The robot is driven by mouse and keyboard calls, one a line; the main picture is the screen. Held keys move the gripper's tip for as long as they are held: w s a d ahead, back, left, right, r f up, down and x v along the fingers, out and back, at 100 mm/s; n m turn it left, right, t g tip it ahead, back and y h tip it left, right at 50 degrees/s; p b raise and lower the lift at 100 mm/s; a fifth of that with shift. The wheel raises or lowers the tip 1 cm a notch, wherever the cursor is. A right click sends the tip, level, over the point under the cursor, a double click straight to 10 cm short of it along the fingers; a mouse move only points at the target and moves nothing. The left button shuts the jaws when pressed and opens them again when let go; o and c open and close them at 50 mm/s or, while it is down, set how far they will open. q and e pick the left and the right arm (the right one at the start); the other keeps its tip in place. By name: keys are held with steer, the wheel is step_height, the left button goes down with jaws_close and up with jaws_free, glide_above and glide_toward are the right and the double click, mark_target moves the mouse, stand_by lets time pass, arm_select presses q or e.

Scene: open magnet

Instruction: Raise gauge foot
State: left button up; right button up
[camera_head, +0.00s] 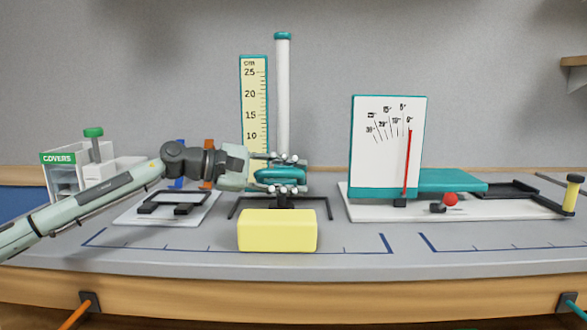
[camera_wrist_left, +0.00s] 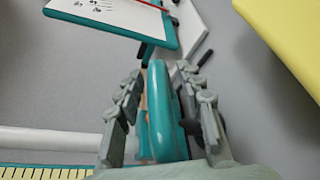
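The height gauge has a white upright post (camera_head: 283,100) with a teal cap and a cream cm scale (camera_head: 254,95) beside it. Its teal slider (camera_head: 280,176) is low on the post, just above the dark base frame (camera_head: 325,208). My left gripper (camera_head: 284,174) reaches in from the left, with one finger above and one below the slider. In the left wrist view the teal piece (camera_wrist_left: 162,110) stands between the fingers (camera_wrist_left: 168,85), with gaps visible at its sides. The gripper looks open around it. The foot is mostly hidden by the gripper and block. My right gripper is not in view.
A yellow block (camera_head: 277,231) stands in front of the gauge. A dial board (camera_head: 385,145) with a red pointer and teal platform (camera_head: 450,180) is at right. A white plate (camera_head: 165,210) with a dark frame and a covers box (camera_head: 62,174) are at left.

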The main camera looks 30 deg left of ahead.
arm_select(q)
steer(key=shift+w, duration=0.1)
jaws_close()
stand_by(0.3)
